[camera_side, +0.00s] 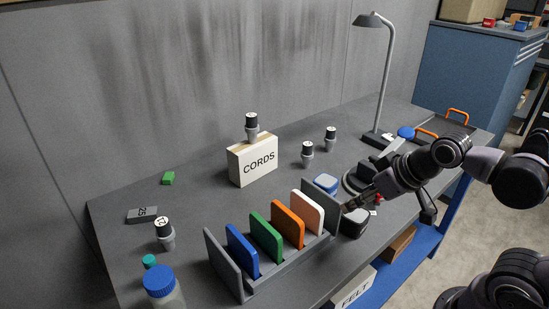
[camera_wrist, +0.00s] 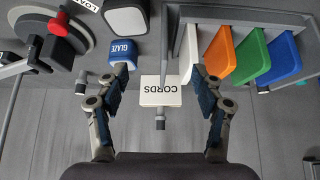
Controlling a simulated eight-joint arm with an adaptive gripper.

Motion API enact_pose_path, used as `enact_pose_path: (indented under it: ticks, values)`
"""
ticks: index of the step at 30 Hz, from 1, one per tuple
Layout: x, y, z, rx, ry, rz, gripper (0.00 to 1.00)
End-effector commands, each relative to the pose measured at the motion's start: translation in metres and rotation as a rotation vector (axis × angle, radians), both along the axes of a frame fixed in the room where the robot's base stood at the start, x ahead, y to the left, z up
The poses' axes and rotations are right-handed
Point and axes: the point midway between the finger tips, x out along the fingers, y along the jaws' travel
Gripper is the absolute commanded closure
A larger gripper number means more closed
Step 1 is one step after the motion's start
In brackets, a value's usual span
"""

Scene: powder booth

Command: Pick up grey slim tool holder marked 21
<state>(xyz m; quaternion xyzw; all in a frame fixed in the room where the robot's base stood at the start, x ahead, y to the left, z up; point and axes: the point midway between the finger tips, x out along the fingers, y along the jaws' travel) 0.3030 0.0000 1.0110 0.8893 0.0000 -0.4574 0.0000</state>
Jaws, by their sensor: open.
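Several slim grey tool holders with dark collars and round marked tops stand about. One (camera_side: 251,128) stands on the CORDS box (camera_side: 240,167); two more, (camera_side: 307,155) and (camera_side: 330,139), stand on the table right of it. A fourth holder (camera_side: 165,234) stands at front left; its mark could be 12 or 21. The other marks are too small to read. My gripper (camera_side: 352,205) is open and empty beside the rack's right end. In the wrist view, its spread fingers (camera_wrist: 160,72) frame the CORDS box (camera_wrist: 160,91), farther off, with a holder (camera_wrist: 160,119) on it.
A rack (camera_side: 222,266) holds upright blue, green, orange and white panels. Nearby are the blue GLAZE container (camera_side: 326,183) and a black-sided box (camera_side: 353,224). The back-left table is mostly clear.

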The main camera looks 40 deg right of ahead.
Motion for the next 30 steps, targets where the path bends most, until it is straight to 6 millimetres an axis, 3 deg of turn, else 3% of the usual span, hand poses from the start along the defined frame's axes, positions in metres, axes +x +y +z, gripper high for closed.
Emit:
enact_pose_path:
  ticks: [5, 11, 21, 30]
  values:
    - [0.002, 0.002, 0.002, 0.0, 0.002, 0.006, 0.32]
    - [0.031, 0.02, 0.025, -0.004, 0.023, 0.077, 0.32]
    - [0.114, 0.087, 0.063, -0.025, 0.087, 0.276, 0.32]
    - [0.183, 0.168, 0.065, -0.046, 0.14, 0.455, 0.32]
